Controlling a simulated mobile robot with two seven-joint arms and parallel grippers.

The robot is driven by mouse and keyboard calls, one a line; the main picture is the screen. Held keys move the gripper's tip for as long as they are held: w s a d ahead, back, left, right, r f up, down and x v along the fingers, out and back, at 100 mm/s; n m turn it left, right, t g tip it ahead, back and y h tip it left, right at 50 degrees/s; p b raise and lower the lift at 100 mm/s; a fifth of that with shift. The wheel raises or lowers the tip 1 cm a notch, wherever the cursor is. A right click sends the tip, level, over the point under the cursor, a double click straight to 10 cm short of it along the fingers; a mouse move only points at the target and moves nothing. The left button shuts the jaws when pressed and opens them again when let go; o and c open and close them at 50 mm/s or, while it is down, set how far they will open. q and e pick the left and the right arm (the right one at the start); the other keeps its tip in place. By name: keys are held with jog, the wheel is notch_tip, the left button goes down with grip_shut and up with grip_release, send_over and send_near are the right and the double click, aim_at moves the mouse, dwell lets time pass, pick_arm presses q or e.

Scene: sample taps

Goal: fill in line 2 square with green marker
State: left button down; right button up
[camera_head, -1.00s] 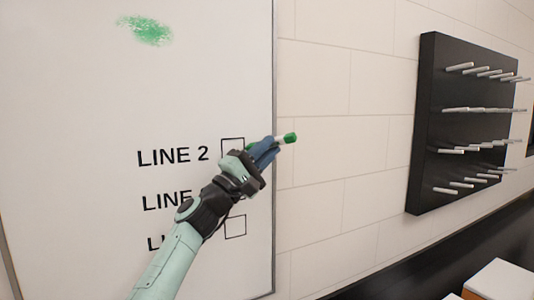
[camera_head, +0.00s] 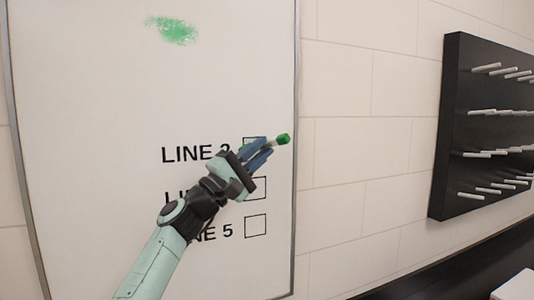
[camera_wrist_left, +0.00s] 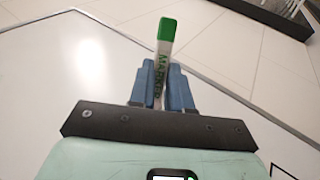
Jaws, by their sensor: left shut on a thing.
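My left gripper (camera_head: 266,147) is shut on the green marker (camera_head: 283,140), in front of the whiteboard (camera_head: 100,130) near its right edge. The marker is white with a green end; that end points right, past the fingers. In the left wrist view, the marker (camera_wrist_left: 166,32) stands between the blue fingers (camera_wrist_left: 163,82), its lettering partly covered. I cannot tell whether the marker touches the board. My right gripper is not in view.
A green scribble (camera_head: 172,30) is high on the board. Below the line 2 square are another partly hidden square and the empty LINE 5 square (camera_head: 255,226). A black rack (camera_head: 450,130) with several pegs hangs on the tiled wall at right.

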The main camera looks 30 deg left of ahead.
aim_at(276, 145)
pick_arm(q)
jog(key=shift+w+d+r+p, duration=0.35)
jog(key=shift+w+d, duration=0.3)
jog(key=shift+w, duration=0.15)
jog(key=shift+w+d+r+p, duration=0.2)
jog(key=shift+w+d+p, duration=0.1)
jog(key=shift+w+d, duration=0.9)
jog(key=shift+w, duration=0.15)
jog(key=shift+w+d, duration=0.55)
jog(key=shift+w, duration=0.1)
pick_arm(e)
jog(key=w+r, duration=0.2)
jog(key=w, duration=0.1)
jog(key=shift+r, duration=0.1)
pick_arm(q)
jog(key=shift+s, duration=0.1)
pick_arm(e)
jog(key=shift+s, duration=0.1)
